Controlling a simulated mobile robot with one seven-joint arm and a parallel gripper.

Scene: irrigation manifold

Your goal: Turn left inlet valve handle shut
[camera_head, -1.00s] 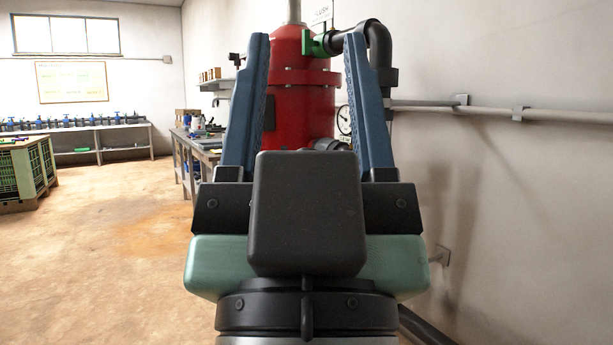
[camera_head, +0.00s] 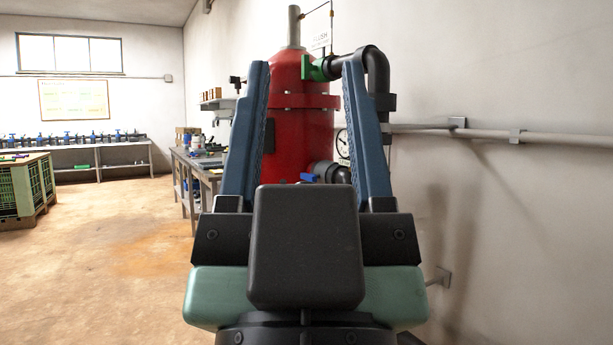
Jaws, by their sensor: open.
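My gripper (camera_head: 308,80) points away from me in the middle of the view, its two blue fingers spread wide with nothing between them. Beyond it stands a red tank (camera_head: 298,120) with a grey pipe on top. A small blue valve handle (camera_head: 310,178) shows between the fingers, low and in front of the tank, beside a dark pipe fitting (camera_head: 330,172). The handle appears apart from the fingers. I cannot tell if it is the left inlet valve handle. The gripper body hides what lies below it.
A wall pipe (camera_head: 480,132) runs along the right wall, close to my arm. A workbench (camera_head: 195,172) stands left of the tank. A long bench with several blue-topped items (camera_head: 85,140) and green crates (camera_head: 22,188) are further left. The floor at left is clear.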

